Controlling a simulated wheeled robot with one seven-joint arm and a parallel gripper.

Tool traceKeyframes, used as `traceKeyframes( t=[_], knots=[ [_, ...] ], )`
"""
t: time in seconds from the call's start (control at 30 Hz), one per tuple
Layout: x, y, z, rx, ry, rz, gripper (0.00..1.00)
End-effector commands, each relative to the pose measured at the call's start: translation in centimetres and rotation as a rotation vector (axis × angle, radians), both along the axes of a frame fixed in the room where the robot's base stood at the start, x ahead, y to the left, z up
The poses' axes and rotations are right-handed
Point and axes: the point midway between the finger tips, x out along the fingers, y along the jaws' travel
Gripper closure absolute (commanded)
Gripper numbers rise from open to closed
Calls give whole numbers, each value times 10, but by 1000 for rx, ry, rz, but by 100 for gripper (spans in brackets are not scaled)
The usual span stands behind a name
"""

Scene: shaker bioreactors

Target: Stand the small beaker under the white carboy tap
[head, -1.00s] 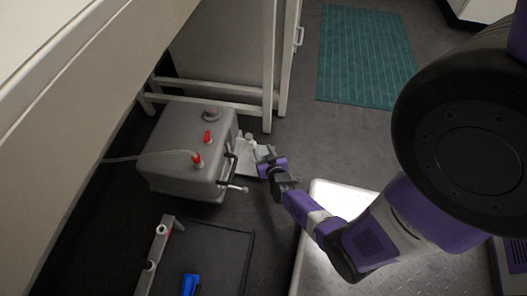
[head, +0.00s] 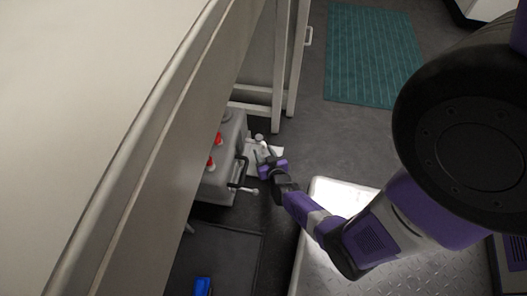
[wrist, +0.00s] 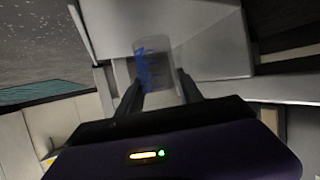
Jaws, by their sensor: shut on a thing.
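A clear small beaker with blue markings (wrist: 150,62) is between the fingers of my gripper (wrist: 158,88) in the wrist view. The gripper is shut on it, and the beaker looks tilted in that picture. In the head view my gripper (head: 264,160) is low, just right of a pale grey-white carboy (head: 222,182) with red caps. The carboy's tap (head: 247,190) sticks out from its right side, a little below and left of the gripper in the picture. The beaker is not clear in the head view. The bench hides the carboy's left part.
The bench top (head: 100,110) overhangs the carboy, and bench legs (head: 280,80) stand behind. A pale flat piece with small white items (head: 258,143) lies beside the gripper. A dark tray (head: 215,255) with a blue object (head: 203,286) is in front. A green mat (head: 372,55) lies on open floor.

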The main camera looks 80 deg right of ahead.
Motion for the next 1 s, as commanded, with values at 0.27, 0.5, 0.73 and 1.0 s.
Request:
traceKeyframes(
  t=[0.27, 0.5, 0.73, 1.0],
  knots=[
    [0, 0, 0, -1, -1, 0, 32],
    [-1, 1, 2, 0, 0, 0, 32],
    [-16, 23, 16, 1, 2, 1, 32],
    [-37, 53, 29, 1, 1, 0, 32]
  ],
)
